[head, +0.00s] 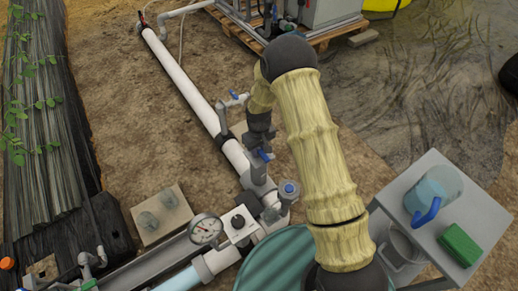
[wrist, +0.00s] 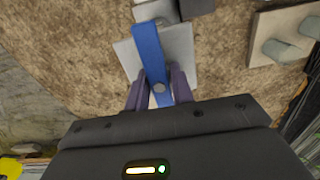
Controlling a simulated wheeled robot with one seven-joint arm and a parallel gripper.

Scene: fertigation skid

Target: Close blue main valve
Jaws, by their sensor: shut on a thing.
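The blue valve handle (wrist: 148,52) is a flat blue lever seen from above in the wrist view. It runs up the picture from between the fingers of my gripper (wrist: 160,92), which are shut on its lower end. In the head view my gripper (head: 259,146) points down at the white pipe line, and a small part of the blue handle (head: 264,155) shows just below it. The grey valve body (head: 258,172) sits on the line there, partly hidden by my gripper. My arm covers some of the area to the right.
A smaller blue-handled valve (head: 233,96) stands on a riser up the line. A blue-topped fitting (head: 289,188), a pressure gauge (head: 206,229) and a white box (head: 238,222) are close by. A grey side table (head: 480,195) holds a jug (head: 436,188) and a green block (head: 460,244).

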